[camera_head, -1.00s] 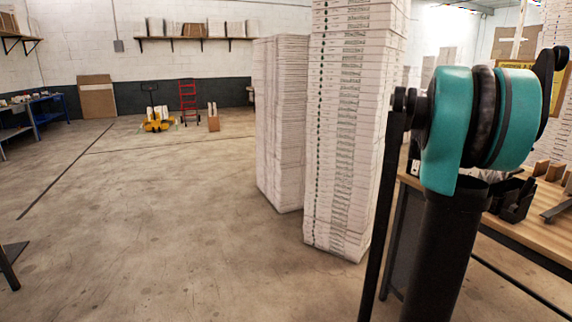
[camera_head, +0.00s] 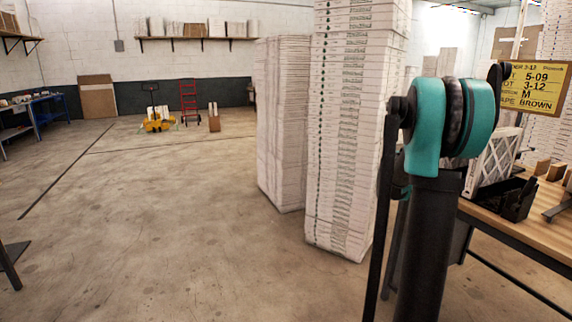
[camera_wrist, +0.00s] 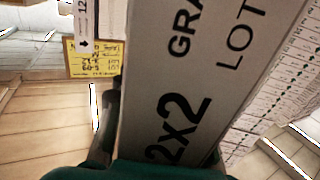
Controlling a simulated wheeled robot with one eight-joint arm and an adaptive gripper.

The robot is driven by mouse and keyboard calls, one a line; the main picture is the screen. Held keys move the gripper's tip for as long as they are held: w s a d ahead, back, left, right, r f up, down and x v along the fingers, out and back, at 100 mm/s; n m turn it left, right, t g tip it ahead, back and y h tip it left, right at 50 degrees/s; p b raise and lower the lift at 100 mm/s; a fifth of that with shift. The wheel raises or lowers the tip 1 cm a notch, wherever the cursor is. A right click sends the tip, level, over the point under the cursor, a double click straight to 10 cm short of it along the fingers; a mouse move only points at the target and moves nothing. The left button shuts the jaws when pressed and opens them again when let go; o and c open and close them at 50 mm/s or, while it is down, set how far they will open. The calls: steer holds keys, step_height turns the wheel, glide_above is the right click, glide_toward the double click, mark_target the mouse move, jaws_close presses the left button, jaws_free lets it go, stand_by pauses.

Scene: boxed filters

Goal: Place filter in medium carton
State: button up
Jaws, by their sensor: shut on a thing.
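My gripper (camera_wrist: 160,135) is shut on a filter (camera_wrist: 195,70), which fills the middle of the wrist view. Its narrow grey side faces the camera, with black print that includes "2x2", "GRA" and "LOT". A dark finger shows along its left edge; the other finger is mostly hidden. In the head view a white-framed filter with a lattice face (camera_head: 497,158) stands tilted above the workbench, just right of my arm, which covers my gripper. I cannot make out a medium carton in either view.
A black holder (camera_head: 512,198) and small brown cardboard pieces (camera_head: 556,172) are on the wooden workbench (camera_head: 530,232). Tall stacks of white boxes (camera_head: 350,130) stand left of my arm. The floor at left is open.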

steer(key=w+a+f+n+t+y, duration=0.1)
steer(key=a+f+n+y, duration=0.2)
steer(key=a+f, duration=0.3)
steer(key=w+a+f+n+t+y, duration=0.1)
steer(key=a+f+y, duration=0.4)
steer(key=a, duration=0.9)
steer(key=w+a+f+n+t+y, duration=0.1)
steer(key=a+f+n+t+y, duration=0.1)
steer(key=a+f+n+y, duration=0.2)
steer(key=a+f, duration=0.3)
steer(key=a, duration=0.3)
steer(key=shift+w+a+f+n+t, duration=0.2)
steer(key=shift+a+f+n+t, duration=0.1)
steer(key=shift+f+t, duration=0.1)
steer(key=shift+s, duration=0.1)
